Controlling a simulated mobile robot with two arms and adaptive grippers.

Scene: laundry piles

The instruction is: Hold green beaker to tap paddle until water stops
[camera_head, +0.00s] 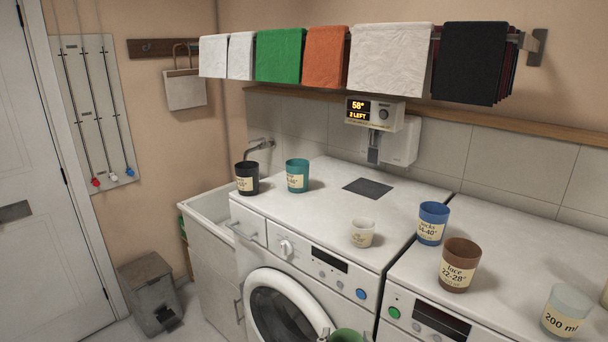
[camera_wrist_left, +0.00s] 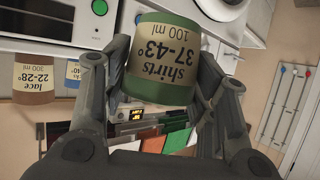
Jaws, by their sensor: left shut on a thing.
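The green beaker (camera_wrist_left: 165,91) is labelled "shirts 37-43° 100 ml". My left gripper (camera_wrist_left: 164,62) is shut on its sides in the left wrist view. In the head view only the beaker's green top (camera_head: 347,336) shows at the bottom edge, in front of the washing machine. The water dispenser (camera_head: 376,114) is on the back wall, its display reading "58°" and "2 LEFT". Its grey tap paddle (camera_head: 374,148) hangs below, above a dark square plate (camera_head: 368,188). The beaker is well apart from the paddle. Its contents are hidden. My right gripper is not in view.
On the machines stand black (camera_head: 247,178), teal (camera_head: 297,175), white (camera_head: 362,233), blue (camera_head: 433,223), brown (camera_head: 459,265) and clear (camera_head: 566,312) beakers. Hanging towels (camera_head: 326,55) are above, left of and over the dispenser. The machine top around the dark plate is clear.

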